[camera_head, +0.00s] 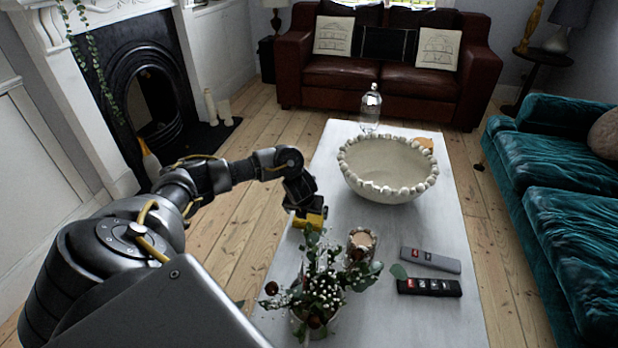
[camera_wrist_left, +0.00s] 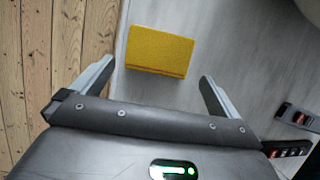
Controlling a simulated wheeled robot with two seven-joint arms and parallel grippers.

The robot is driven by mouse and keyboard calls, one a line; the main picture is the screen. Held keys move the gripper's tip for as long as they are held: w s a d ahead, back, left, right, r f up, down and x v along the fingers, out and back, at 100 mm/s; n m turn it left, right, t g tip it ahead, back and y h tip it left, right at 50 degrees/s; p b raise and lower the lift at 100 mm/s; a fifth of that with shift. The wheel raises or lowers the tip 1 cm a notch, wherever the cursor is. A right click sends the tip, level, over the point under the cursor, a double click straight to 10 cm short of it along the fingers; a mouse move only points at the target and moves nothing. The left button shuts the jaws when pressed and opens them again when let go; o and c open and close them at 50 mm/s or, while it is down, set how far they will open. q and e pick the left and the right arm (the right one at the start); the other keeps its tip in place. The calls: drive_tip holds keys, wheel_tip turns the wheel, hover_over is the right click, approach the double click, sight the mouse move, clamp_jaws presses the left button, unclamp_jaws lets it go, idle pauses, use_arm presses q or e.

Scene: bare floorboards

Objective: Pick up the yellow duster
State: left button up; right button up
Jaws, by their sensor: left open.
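The yellow duster (camera_head: 312,218) is a small flat rectangular block on the grey table, near its left edge. In the left wrist view the duster (camera_wrist_left: 159,51) lies just beyond the fingertips, a little left of the middle between them. My left gripper (camera_head: 304,208) is above the duster and partly hides it in the head view. In the wrist view the left gripper (camera_wrist_left: 157,80) has its fingers wide apart with nothing between them. My right gripper does not show in either view.
On the table (camera_head: 343,250) stand a large beaded bowl (camera_head: 388,188), a glass bottle (camera_head: 371,105), a flower arrangement (camera_head: 318,285), a candle (camera_head: 361,242), and two remotes (camera_head: 430,260) (camera_head: 430,287). A teal sofa (camera_head: 545,165) is right. Bare floor lies left of the table.

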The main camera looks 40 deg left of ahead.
sight(308, 220)
use_arm(q)
drive_tip(key=shift+w+a+f, duration=0.1)
drive_tip(key=shift+a+f, duration=0.05)
drive_tip(key=shift+f, duration=0.4)
drive_tip(key=b+x, duration=0.2)
drive_tip(key=x, duration=0.2)
drive_tip(key=shift+w+a, duration=0.1)
drive_tip(key=shift+a, duration=0.05)
drive_tip(key=shift+w+a+f, duration=0.1)
drive_tip(key=shift+w+f, duration=0.15)
drive_tip(key=shift+f, duration=0.25)
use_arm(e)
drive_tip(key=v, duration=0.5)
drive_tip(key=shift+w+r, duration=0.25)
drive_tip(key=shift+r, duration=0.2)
use_arm(q)
drive_tip(key=shift+c, duration=0.4)
drive_tip(key=c, duration=0.5)
